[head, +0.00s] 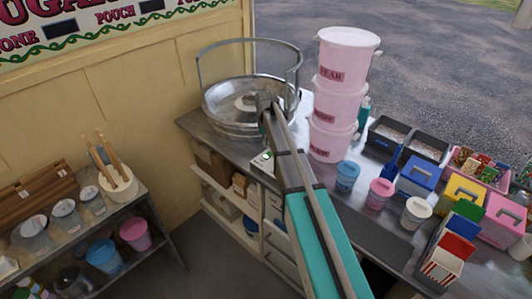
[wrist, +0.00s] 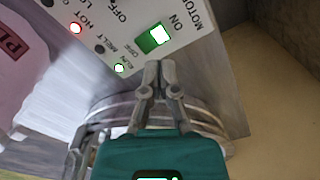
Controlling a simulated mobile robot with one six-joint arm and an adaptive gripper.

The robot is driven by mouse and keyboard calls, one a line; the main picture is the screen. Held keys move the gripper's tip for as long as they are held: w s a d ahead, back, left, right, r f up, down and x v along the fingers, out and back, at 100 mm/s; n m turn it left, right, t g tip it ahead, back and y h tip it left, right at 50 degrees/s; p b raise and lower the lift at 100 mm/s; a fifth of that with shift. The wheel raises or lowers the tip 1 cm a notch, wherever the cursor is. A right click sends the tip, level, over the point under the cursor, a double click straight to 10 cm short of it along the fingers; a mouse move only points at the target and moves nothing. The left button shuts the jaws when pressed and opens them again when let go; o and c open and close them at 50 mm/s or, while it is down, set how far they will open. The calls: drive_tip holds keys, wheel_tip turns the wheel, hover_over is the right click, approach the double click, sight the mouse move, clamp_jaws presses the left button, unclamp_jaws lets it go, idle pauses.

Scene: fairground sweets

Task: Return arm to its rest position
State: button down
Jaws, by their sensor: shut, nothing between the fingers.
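My gripper (wrist: 158,68) shows in the wrist view with its two grey fingers together and nothing between them. Its tips appear over the lower edge of a white control panel (wrist: 190,20). I cannot tell whether they touch it. The panel carries a green and white motor switch (wrist: 153,38), a lit red lamp (wrist: 76,28) and a lit green lamp (wrist: 119,68). In the head view my arm reaches from the bottom up to the round metal bowl (head: 225,115) of the floss machine. The gripper's fingers cannot be made out there.
Stacked pink tubs (head: 337,105) stand close to the right of my arm. Further right, the counter holds small tubs, coloured boxes (head: 463,190) and dark trays (head: 388,135). A lower shelf (head: 160,222) with scoops and cups stands left. Open floor lies between shelf and counter.

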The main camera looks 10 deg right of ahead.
drive_tip(key=shift+r, duration=0.4)
drive_tip(key=shift+s, duration=0.1)
drive_tip(key=s+m, duration=0.1)
drive_tip(key=s, duration=2.7)
drive_tip(key=shift+s+a, duration=0.4)
drive_tip(key=shift+a, duration=0.05)
drive_tip(key=shift+d, duration=0.1)
